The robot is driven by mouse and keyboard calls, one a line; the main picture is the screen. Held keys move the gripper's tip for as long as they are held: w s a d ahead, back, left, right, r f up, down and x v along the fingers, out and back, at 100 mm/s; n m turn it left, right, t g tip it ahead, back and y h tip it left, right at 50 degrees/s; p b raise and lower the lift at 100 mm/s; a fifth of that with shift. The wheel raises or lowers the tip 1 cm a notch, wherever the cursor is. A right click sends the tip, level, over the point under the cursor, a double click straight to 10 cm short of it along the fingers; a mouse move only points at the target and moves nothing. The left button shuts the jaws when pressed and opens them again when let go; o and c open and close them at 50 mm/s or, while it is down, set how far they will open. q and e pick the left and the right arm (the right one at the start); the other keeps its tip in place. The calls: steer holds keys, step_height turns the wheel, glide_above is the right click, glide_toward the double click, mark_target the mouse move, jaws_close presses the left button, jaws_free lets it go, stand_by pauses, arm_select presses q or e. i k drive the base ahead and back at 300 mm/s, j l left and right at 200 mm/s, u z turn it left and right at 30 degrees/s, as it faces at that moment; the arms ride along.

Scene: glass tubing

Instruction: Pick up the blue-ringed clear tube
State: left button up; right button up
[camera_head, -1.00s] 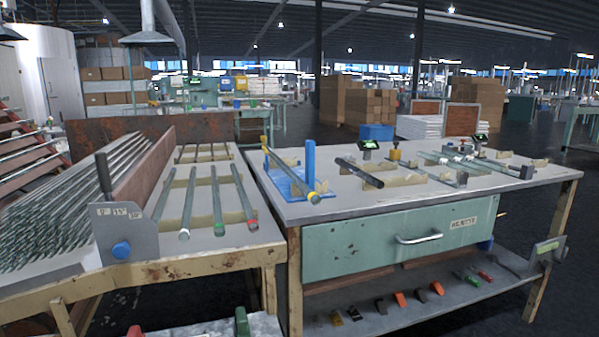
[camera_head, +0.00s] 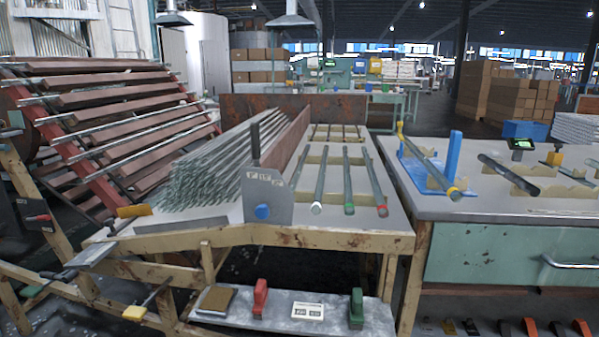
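Several clear tubes lie side by side on the left bench. One has a pale end (camera_head: 316,208), one a green ring (camera_head: 349,208) and one a red ring (camera_head: 382,209). A tube with a yellow ring (camera_head: 454,192) rests by a blue stand (camera_head: 455,160) on the right bench. I cannot make out a blue ring on any tube at this size. A dense stack of thin tubes (camera_head: 210,170) lies left of the brown divider. Neither of my grippers is in view.
A grey plate with a blue knob (camera_head: 268,198) stands at the left bench's front. A sloped red rack (camera_head: 120,120) stands at far left. A dark rod (camera_head: 508,173) lies on the right bench (camera_head: 520,208). A lower shelf (camera_head: 290,318) holds small items. A narrow gap separates the benches.

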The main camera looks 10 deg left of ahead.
mark_target(294, 181)
steer(key=i+j, duration=0.5)
steer(key=i+j+z, duration=0.55)
steer(key=z, duration=0.15)
steer(key=j, duration=0.05)
